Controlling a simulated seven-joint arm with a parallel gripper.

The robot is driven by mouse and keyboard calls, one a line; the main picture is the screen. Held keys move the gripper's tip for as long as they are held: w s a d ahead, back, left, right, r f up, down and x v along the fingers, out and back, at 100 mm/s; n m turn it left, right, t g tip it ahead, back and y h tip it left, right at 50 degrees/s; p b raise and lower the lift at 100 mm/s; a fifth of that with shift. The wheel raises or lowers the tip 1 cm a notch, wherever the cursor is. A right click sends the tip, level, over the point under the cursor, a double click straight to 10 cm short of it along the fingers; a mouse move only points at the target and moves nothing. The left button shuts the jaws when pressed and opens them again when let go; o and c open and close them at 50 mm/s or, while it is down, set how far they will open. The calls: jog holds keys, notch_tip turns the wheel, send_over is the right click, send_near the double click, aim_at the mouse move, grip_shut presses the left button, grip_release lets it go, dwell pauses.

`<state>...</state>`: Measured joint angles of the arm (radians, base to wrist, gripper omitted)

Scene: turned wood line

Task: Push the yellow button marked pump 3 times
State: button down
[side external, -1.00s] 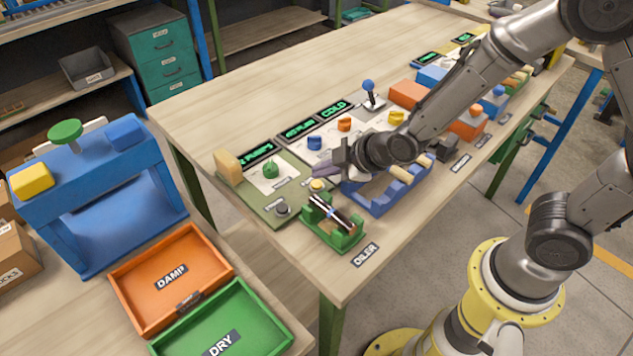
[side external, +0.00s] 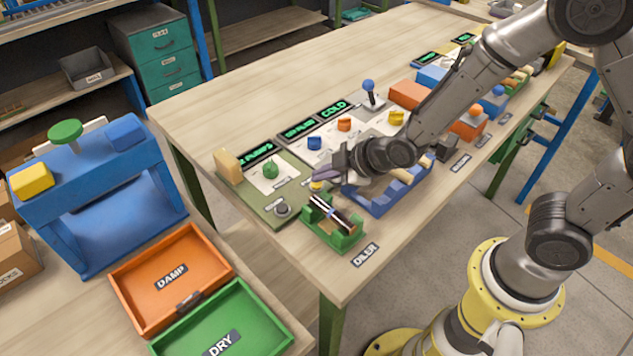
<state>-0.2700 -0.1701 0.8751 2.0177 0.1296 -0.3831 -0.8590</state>
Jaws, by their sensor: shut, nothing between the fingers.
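A small yellow button (side external: 316,186) sits on the near right part of the green panel (side external: 255,200), close to the green oiler stand. The small label beside it is too small to read. My gripper (side external: 324,173) is shut and empty, its fingers pointing left. The fingertips are right at the button's upper edge in the side view. I cannot tell whether they touch it or whether it is pressed in.
The green stand (side external: 333,225) with a dark cylinder is close in front. A blue rack (side external: 385,195) lies under my wrist. Dark displays with green text (side external: 298,130) stand behind.

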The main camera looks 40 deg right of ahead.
aim_at(322, 189)
jog(key=shift+f, duration=0.3)
dwell(0.4)
jog(key=shift+r, duration=0.8)
jog(key=shift+r, duration=0.1)
jog(key=shift+r, duration=2.45)
